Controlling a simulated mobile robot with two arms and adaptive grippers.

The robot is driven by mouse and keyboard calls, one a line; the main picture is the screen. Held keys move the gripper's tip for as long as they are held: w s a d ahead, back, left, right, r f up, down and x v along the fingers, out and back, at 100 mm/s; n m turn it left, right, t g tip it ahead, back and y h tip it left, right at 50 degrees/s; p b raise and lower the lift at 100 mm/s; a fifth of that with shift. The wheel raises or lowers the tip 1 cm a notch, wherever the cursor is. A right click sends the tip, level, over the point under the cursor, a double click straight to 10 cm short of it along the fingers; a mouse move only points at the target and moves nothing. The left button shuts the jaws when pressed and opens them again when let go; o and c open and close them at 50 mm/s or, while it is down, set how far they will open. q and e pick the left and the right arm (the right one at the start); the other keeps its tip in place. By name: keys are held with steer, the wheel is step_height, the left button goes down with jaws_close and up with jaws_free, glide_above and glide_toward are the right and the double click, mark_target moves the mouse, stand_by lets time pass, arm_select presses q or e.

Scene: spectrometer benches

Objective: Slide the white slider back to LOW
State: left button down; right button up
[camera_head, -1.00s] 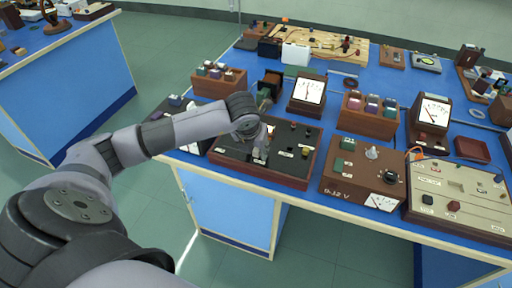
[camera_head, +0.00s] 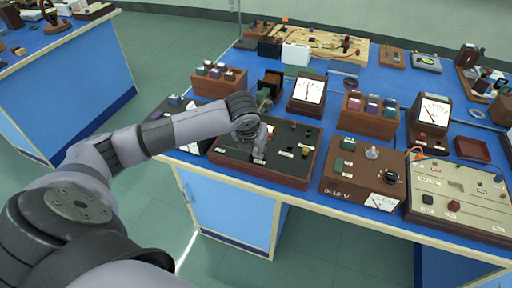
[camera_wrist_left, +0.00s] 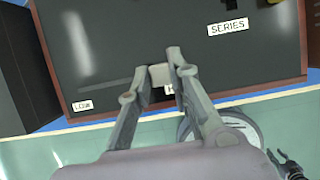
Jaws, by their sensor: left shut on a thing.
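The white slider (camera_wrist_left: 159,75) shows in the left wrist view as a small pale block between the fingers of my left gripper (camera_wrist_left: 158,82), which is shut on it. A slot runs from it toward the left of that view, where the LOW label (camera_wrist_left: 83,105) lies. The slider is apart from LOW, beside another label (camera_wrist_left: 170,89) partly hidden by a finger. In the head view my left gripper (camera_head: 259,153) reaches down onto the dark panel of the wooden box (camera_head: 268,172) and hides the slider.
A SERIES label (camera_wrist_left: 228,27) sits on the same panel. A brown power box (camera_head: 350,185) stands to the right. A meter (camera_head: 307,92) and a block of coloured pieces (camera_head: 219,83) stand behind. The blue bench's front edge is close to the box.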

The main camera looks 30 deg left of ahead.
mark_target(226, 144)
arm_select(q)
steer(key=a+b, duration=0.2)
steer(key=a, duration=0.1)
steer(key=s+a+b, duration=0.1)
steer(key=a+b, duration=0.1)
steer(key=a, duration=0.2)
steer(key=s+a+b, duration=0.1)
steer(key=a+b, duration=0.1)
steer(key=a, duration=0.1)
steer(key=shift+s+a+f, duration=0.15)
steer(key=shift+s+f, duration=0.05)
steer(key=shift+s, duration=0.05)
steer(key=shift+a+r, duration=0.1)
steer(key=shift+r, duration=0.2)
steer(key=c, duration=1.5)
jaws_free()
steer(key=shift+a, duration=0.1)
steer(key=v, duration=1.2)
steer(key=shift+s+f, duration=0.1)
